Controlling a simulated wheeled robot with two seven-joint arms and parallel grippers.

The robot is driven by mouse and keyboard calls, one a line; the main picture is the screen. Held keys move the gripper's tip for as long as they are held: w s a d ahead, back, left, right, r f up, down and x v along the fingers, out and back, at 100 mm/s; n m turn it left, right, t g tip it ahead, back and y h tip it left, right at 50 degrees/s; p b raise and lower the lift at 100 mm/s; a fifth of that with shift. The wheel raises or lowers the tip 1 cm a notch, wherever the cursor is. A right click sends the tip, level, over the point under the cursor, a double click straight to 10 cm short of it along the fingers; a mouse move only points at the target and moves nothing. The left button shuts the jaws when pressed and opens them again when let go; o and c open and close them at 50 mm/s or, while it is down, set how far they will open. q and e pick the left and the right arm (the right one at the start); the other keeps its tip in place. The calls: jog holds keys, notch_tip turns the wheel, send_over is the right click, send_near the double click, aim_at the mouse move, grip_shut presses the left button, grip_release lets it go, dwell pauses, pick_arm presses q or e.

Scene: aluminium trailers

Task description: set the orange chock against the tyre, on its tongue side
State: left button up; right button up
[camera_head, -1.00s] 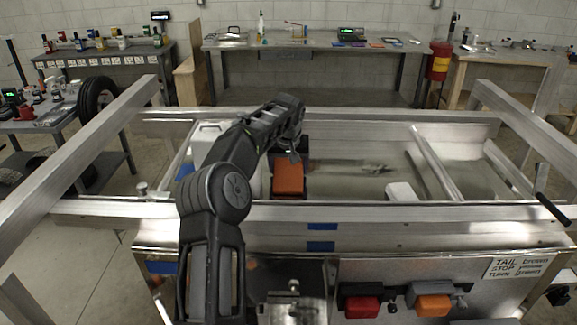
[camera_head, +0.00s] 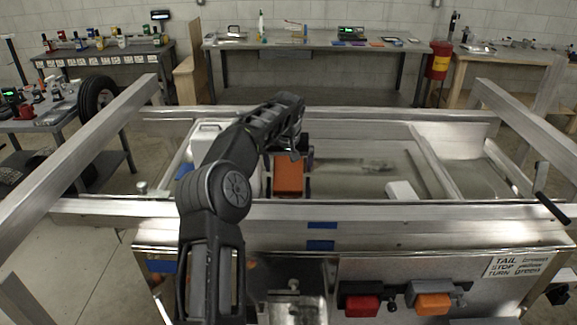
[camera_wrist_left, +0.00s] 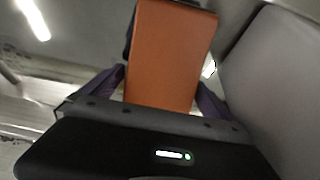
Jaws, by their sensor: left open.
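The orange chock (camera_head: 289,176) is a block inside the trailer frame, left of the middle in the head view, with a dark part beside it. My left gripper (camera_head: 292,150) is at its far end, partly hidden by its own arm. In the left wrist view the chock (camera_wrist_left: 170,55) stands between the two dark fingers of my left gripper (camera_wrist_left: 162,90), which are open on either side of it. I cannot tell whether they touch it. A black tyre (camera_head: 98,97) stands at the left, beside a bench. My right gripper is not in view.
A white container (camera_head: 203,140) stands left of the chock, partly behind my arm. A small white block (camera_head: 402,191) lies to the right. Aluminium rails (camera_head: 400,212) surround the area. Red (camera_head: 362,306) and orange (camera_head: 433,302) lamps sit on the near panel. Benches line the back wall.

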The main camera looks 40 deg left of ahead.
pick_arm(q)
jog(key=b+v, duration=0.1)
jog(key=v, duration=1)
jog(key=shift+r+b, duration=0.4)
jog(key=shift+d, duration=0.1)
